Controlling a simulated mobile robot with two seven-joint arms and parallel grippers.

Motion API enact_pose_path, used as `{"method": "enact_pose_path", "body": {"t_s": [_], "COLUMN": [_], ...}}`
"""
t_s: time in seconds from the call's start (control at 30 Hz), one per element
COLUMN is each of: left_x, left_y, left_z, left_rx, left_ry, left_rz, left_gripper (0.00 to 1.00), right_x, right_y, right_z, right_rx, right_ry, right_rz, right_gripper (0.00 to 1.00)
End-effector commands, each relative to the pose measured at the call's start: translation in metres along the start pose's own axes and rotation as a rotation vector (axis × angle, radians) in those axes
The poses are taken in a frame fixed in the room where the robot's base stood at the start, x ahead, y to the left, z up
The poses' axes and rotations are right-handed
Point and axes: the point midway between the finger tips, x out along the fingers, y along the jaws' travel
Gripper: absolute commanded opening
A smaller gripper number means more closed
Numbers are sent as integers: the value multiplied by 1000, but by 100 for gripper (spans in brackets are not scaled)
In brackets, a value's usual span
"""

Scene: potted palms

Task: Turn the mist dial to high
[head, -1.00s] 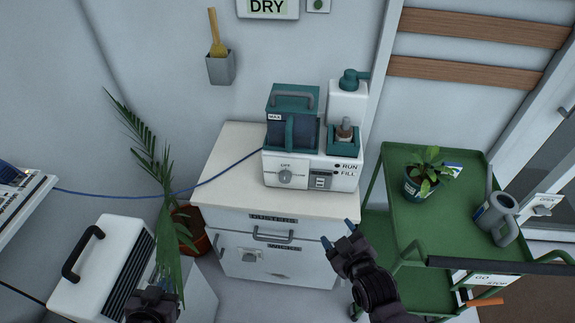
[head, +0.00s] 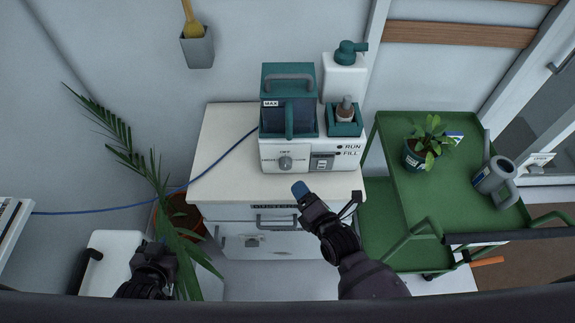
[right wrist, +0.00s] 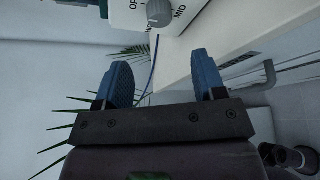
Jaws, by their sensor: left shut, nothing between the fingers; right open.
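The mist dial (head: 285,163) is a round grey knob on the front of the white mist unit (head: 312,152), under an OFF mark. It also shows at the top of the right wrist view (right wrist: 160,12), near the letters MID. The unit stands on a white cabinet (head: 222,150) and has a teal tank (head: 288,88) on top. My right gripper (head: 301,190) is in front of the cabinet top, just below the dial and apart from it. Its blue fingers are open and empty in the right wrist view (right wrist: 165,80). My left gripper (head: 150,252) is at the lower left, shut and empty.
A green cart (head: 455,215) on the right carries a potted plant (head: 418,158) and a grey watering can (head: 492,180). A palm (head: 165,200) stands left of the cabinet. A blue cord (head: 228,160) runs left from the unit across the cabinet top.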

Motion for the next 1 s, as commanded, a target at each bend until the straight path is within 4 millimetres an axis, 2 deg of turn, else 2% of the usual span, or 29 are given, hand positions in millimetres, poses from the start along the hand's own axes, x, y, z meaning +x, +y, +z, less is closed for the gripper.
{"method": "enact_pose_path", "body": {"t_s": [0.17,0.33,0.8,1.0], "left_x": [-3,-5,1,3], "left_y": [0,0,1,1], "left_z": [3,7,7,8], "left_rx": [-2,-3,-2,-1], "left_ry": [-6,-14,-5,-2], "left_rz": [-1,-2,-1,0], "left_gripper": [0,0,0,0], "right_x": [0,11,85,103], "right_y": [0,0,0,0], "right_z": [0,0,0,0], "right_rx": [-85,-94,-91,-92], "right_ry": [-2,-2,-2,-1], "right_rz": [2,2,2,1], "right_gripper": [64,64,64,64]}}
